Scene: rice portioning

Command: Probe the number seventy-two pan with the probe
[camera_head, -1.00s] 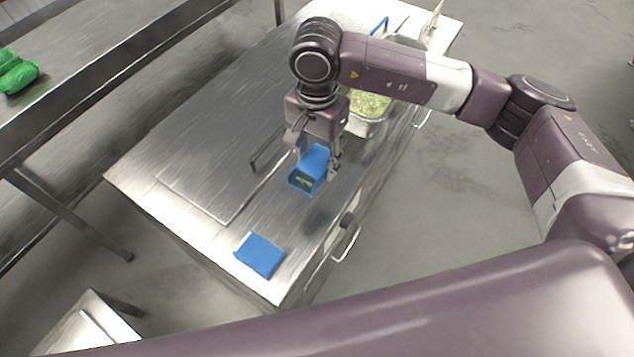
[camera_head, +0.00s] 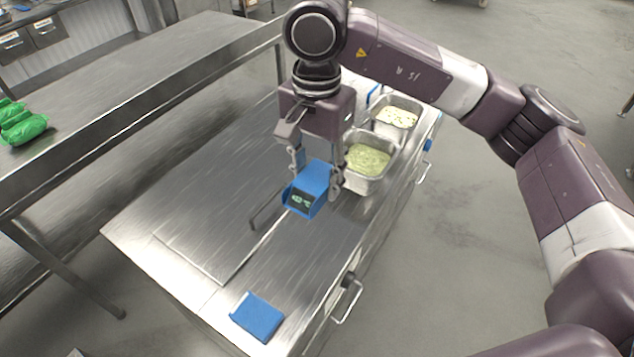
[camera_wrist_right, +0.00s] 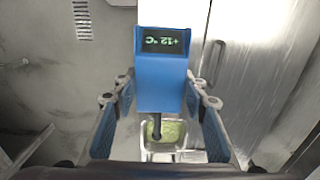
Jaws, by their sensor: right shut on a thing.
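My right gripper (camera_head: 318,184) is shut on the blue probe (camera_head: 312,180), held above the steel counter with its small dark display facing out. In the right wrist view the probe (camera_wrist_right: 162,85) sits between the fingers and its display reads +12 °C. Its dark stem points toward a steel pan of pale green food (camera_wrist_right: 172,132); I cannot tell whether it touches. In the head view a pan of pale green food (camera_head: 385,182) stands just right of the gripper, and another pan of pale food (camera_head: 421,124) stands behind it. No pan number is legible. My left gripper is not in view.
The steel counter (camera_head: 190,205) is mostly clear to the left. A bar handle (camera_head: 268,207) rises from its top. Green bundles (camera_head: 22,125) lie on the steel table at left.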

